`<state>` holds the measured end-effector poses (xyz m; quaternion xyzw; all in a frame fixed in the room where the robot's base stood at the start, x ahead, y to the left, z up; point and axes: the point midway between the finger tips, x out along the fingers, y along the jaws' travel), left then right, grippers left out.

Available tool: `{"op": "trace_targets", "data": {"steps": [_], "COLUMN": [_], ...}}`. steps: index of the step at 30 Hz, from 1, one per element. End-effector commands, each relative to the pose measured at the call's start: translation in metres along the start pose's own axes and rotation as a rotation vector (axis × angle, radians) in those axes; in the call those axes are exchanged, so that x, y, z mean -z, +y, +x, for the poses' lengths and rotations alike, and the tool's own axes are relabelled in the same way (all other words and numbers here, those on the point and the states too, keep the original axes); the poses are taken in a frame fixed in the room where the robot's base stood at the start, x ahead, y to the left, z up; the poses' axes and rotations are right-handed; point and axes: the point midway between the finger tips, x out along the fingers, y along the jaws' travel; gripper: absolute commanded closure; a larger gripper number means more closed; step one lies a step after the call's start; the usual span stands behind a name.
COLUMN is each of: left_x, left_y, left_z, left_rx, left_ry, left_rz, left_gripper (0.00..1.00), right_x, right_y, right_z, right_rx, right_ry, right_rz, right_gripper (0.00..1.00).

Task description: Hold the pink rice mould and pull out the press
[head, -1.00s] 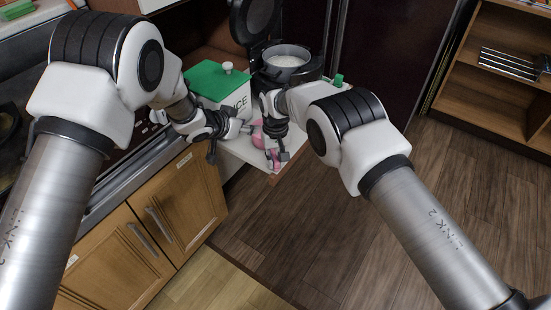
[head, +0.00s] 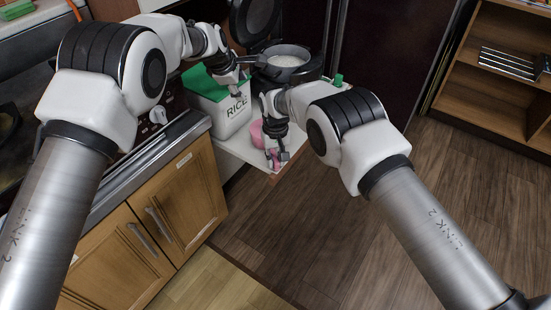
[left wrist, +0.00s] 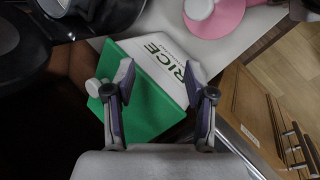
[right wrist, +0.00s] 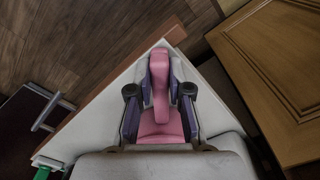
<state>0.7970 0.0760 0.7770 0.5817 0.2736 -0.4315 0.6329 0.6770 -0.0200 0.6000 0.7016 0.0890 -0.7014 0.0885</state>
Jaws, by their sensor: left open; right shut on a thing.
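The pink rice mould (head: 257,132) lies on the white shelf, partly hidden by my right gripper (head: 278,158). In the right wrist view my right gripper (right wrist: 159,85) is shut on the mould's pink handle (right wrist: 158,72). The left wrist view shows the mould's round pink part (left wrist: 228,20) at the top edge with a white round piece (left wrist: 199,8) on it, which may be the press. My left gripper (head: 240,80) is open and empty, up and away from the mould. In its wrist view it (left wrist: 160,78) hangs above the rice box.
The white rice box (head: 232,112) with a green lid (head: 200,82) stands left of the mould. An open cooker (head: 288,62) with white contents stands behind. A small green-topped item (head: 338,79) is at the shelf's right. Wooden cabinets (head: 180,190) are at front left.

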Motion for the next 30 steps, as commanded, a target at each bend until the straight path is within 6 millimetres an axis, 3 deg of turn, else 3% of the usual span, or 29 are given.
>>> {"op": "trace_targets", "data": {"steps": [3, 6, 9, 14, 24, 30], "left_x": [-0.016, -0.026, -0.032, -0.036, -0.048, -0.052], "left_y": [-0.009, -0.014, -0.018, -0.021, -0.034, -0.037], "left_z": [-0.006, -0.013, -0.016, -0.006, 0.048, 0.066], "left_rx": [0.135, 0.228, 0.279, 0.291, 0.289, 0.288], "left_ry": [-0.087, -0.122, -0.135, -0.136, -0.136, -0.135], "left_rz": [-0.376, -0.582, -0.68, -0.702, -0.698, -0.698], "left_gripper": [0.45, 0.45, 0.45, 0.45, 0.45, 0.45], "right_x": [0.0, 0.0, 0.0, 0.0, 0.0, 0.0], "right_y": [0.0, 0.0, 0.0, 0.0, 0.0, 0.0], "right_z": [0.0, 0.0, 0.001, 0.001, 0.0, 0.0], "right_rx": [0.0, 0.0, 0.0, 0.0, 0.0, 0.0], "right_ry": [-0.001, -0.001, -0.001, -0.001, -0.001, -0.001], "right_rz": [0.0, 0.0, 0.0, 0.0, 0.0, 0.0], "right_gripper": [1.0, 1.0, 1.0, 1.0, 1.0, 1.0]}}
